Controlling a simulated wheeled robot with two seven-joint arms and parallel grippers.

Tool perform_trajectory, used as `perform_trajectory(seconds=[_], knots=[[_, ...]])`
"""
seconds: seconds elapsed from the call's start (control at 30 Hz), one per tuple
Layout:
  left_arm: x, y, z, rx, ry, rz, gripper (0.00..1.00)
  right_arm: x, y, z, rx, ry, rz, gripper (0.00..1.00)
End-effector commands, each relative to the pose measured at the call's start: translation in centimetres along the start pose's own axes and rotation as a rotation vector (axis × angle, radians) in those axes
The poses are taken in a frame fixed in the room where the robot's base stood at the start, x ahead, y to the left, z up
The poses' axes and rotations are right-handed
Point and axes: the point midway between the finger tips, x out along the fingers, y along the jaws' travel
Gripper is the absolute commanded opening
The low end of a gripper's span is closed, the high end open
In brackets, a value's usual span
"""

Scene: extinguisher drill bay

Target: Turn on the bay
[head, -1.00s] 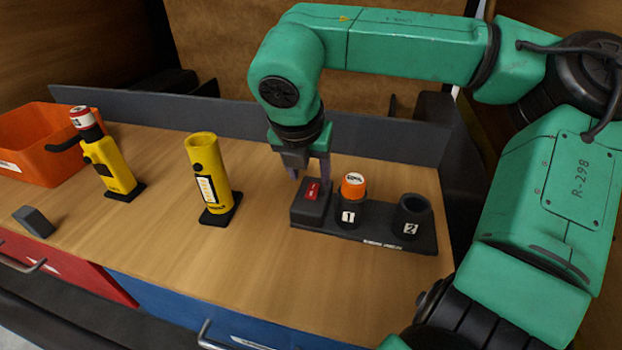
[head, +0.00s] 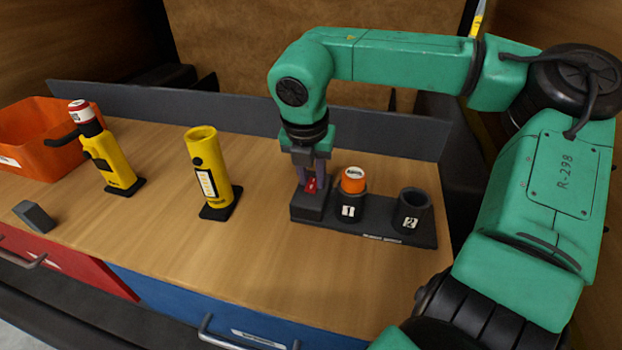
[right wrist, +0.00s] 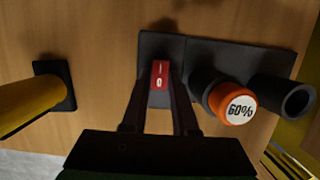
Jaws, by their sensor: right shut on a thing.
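The bay is a dark base (head: 375,233) with a raised switch block (head: 308,207) at its left end and two round sockets. A red switch (head: 311,185) with a white mark sits on that block; it also shows in the right wrist view (right wrist: 160,74). My right gripper (head: 310,178) points down and is shut on the red switch, one finger on each side. Socket 1 (head: 349,209) holds an orange-capped cartridge (head: 353,179), whose top reads 60% in the right wrist view (right wrist: 240,109). Socket 2 (head: 413,216) is empty. My left gripper is out of view.
A yellow holder (head: 208,170) with an open top stands left of the bay. Farther left are a yellow extinguisher body (head: 108,163) with a red-and-white cartridge (head: 83,112), an orange bin (head: 40,140) and a small grey block (head: 34,216). A low dark wall (head: 230,118) runs behind.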

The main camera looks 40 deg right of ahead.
Motion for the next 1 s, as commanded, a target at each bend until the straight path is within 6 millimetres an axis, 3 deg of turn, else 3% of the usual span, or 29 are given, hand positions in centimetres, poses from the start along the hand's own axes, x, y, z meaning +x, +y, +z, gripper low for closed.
perform_trajectory(seconds=[0.2, 0.47, 0.5, 0.53, 0.57, 0.87, 1.0], knots=[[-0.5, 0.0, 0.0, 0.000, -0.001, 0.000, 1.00, -0.1, 0.0, 0.7, 0.003, 0.184, 0.002, 0.00], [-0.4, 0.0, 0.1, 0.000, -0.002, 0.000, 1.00, 0.0, 0.1, 0.6, 0.000, 0.189, 0.004, 0.00], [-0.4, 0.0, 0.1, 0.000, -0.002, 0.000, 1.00, 0.0, 0.1, 0.6, 0.000, 0.188, 0.004, 0.43], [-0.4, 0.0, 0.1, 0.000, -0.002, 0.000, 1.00, 0.0, 0.1, 0.6, 0.000, 0.188, 0.004, 0.54], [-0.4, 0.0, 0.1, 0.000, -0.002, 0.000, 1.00, 0.0, 0.1, 0.6, 0.000, 0.188, 0.004, 0.57], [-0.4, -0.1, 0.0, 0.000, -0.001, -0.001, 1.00, -0.1, 0.1, 0.6, 0.000, 0.187, 0.003, 0.57], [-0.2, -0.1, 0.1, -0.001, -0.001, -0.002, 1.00, -1.6, 0.1, 1.0, 0.002, 0.183, 0.004, 0.57]])
